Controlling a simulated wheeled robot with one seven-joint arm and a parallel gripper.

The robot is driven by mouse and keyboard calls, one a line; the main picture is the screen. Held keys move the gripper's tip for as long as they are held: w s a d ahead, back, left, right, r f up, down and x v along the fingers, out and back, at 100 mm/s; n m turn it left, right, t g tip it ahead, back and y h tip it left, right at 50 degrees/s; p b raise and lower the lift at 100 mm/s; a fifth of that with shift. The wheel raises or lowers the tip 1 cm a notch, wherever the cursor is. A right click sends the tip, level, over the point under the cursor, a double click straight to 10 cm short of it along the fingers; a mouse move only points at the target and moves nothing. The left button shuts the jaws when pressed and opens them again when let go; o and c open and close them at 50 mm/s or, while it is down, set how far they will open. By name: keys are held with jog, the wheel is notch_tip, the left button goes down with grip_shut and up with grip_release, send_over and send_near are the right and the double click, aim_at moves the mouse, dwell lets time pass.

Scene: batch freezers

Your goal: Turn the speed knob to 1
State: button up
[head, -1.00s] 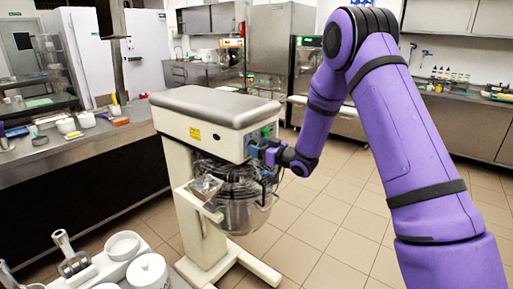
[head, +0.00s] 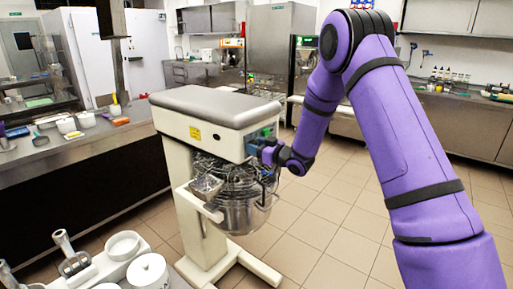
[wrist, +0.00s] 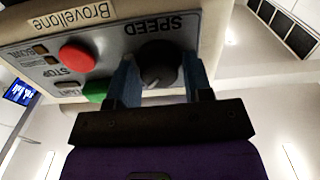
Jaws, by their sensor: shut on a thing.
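The mixer (head: 205,108) stands in the middle of the head view, with its control panel (head: 254,140) on the right side of its head. The dark round speed knob (wrist: 158,68) shows in the wrist view under the word SPEED, which reads upside down. My gripper (wrist: 160,80) is at the panel, with one blue finger on each side of the knob, shut on it. In the head view my gripper (head: 266,151) covers part of the panel. The knob's pointer and the number it points to cannot be read.
A red button (wrist: 77,57) and a green button (wrist: 97,91) are beside the knob; the green one lies close to a finger. A wire guard and metal bowl (head: 240,215) sit below the panel. The tiled floor (head: 330,215) right of the mixer is clear.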

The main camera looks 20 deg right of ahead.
jog(key=shift+s+a+f+n, duration=0.1)
jog(key=shift+f+n, duration=0.05)
jog(key=shift+n, duration=4.2)
jog(key=shift+s+f+n, duration=0.1)
jog(key=shift+f+n, duration=0.05)
jog(key=shift+n, duration=4.2)
jog(key=o, duration=0.7)
jog(key=v, duration=1)
jog(key=shift+s+d, duration=0.2)
jog(key=shift+s, duration=0.1)
